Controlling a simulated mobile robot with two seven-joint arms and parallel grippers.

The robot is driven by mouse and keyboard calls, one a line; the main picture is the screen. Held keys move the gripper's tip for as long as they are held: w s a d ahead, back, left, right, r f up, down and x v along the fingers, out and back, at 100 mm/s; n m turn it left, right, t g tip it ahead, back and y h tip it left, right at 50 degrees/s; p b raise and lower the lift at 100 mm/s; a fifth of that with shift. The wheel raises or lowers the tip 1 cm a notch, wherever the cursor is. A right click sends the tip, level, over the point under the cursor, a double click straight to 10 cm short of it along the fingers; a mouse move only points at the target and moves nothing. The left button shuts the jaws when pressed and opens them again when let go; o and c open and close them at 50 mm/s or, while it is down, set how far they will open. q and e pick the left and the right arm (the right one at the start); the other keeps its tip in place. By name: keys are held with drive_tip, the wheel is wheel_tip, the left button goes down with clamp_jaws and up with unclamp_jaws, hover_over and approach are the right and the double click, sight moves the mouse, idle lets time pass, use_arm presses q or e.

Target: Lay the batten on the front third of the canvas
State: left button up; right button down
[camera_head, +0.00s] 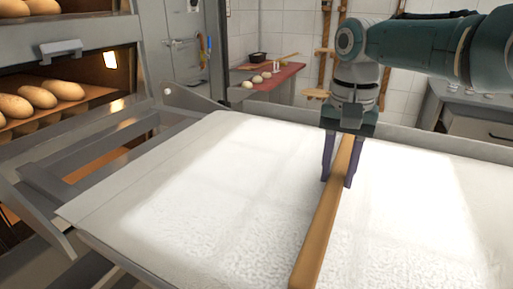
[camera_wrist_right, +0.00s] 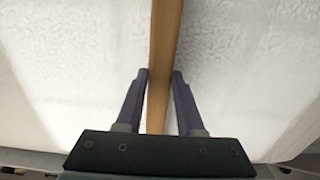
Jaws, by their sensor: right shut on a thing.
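The batten (camera_head: 319,228) is a long, light brown wooden strip. It runs from the bottom edge of the head view up between the fingers of my right gripper (camera_head: 338,180). My right gripper is shut on the batten, with one dark purple finger on each side. In the right wrist view the batten (camera_wrist_right: 165,45) passes between the fingertips (camera_wrist_right: 161,75). The white, floury canvas (camera_head: 215,200) spreads below. I cannot tell whether the batten touches the canvas. My left gripper does not show.
A deck oven with loaves (camera_head: 48,95) stands at the left, beside the canvas's grey metal frame (camera_head: 100,258). A red-topped table (camera_head: 277,82) with dough pieces stands at the back. A grey counter (camera_head: 470,105) is at the back right. The canvas is otherwise bare.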

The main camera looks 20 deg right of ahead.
sight(336, 175)
drive_tip(key=shift+f, duration=0.2)
drive_tip(key=c, duration=0.5)
unclamp_jaws()
drive_tip(key=shift+r, duration=0.2)
wheel_tip(336, 175, up, 12)
drive_tip(key=shift+p, duration=1.1)
